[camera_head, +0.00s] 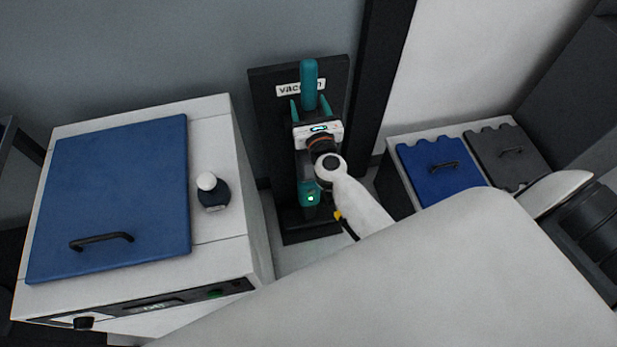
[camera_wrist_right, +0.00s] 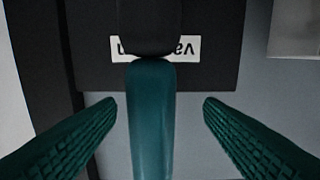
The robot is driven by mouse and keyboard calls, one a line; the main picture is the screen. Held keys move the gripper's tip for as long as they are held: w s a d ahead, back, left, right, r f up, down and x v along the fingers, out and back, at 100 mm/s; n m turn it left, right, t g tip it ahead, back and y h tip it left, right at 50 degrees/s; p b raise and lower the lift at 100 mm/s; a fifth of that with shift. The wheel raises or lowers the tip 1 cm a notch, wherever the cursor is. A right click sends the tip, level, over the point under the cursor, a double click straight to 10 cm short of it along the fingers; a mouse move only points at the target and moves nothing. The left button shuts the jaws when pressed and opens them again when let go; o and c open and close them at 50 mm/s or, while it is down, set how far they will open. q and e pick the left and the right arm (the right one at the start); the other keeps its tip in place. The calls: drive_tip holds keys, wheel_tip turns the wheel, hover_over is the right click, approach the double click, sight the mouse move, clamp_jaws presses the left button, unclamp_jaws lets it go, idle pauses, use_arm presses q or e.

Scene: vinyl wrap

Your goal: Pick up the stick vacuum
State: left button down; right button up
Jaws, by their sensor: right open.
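The stick vacuum (camera_head: 309,84) stands upright against a dark dock board (camera_head: 267,95) with a white label. Its teal handle (camera_wrist_right: 151,125) shows in the right wrist view, running up to a dark part at the top. My right gripper (camera_head: 310,104) is open, with one teal finger on each side of the handle. In the right wrist view, my right gripper (camera_wrist_right: 159,102) shows gaps between both ribbed fingers and the handle. My wrist and arm hide much of the vacuum's lower body in the head view. My left gripper is not in view.
A white cabinet with a blue lid (camera_head: 115,190) stands at the left, with a dark bottle with a white cap (camera_head: 213,192) on top. Bins with a blue lid (camera_head: 440,168) and a grey lid (camera_head: 508,155) stand at the right. A dark post (camera_head: 378,80) rises beside the dock.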

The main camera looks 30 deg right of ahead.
drive_tip(key=shift+w+d+r, duration=0.2)
drive_tip(key=shift+w+d, duration=0.1)
drive_tip(key=shift+w, duration=0.3)
drive_tip(key=x, duration=0.4)
drive_tip(key=shift+d, duration=0.25)
drive_tip(key=shift+c, duration=0.3)
drive_tip(key=c, duration=1.2)
drive_tip(key=shift+w+r, duration=0.1)
drive_tip(key=shift+r, duration=0.1)
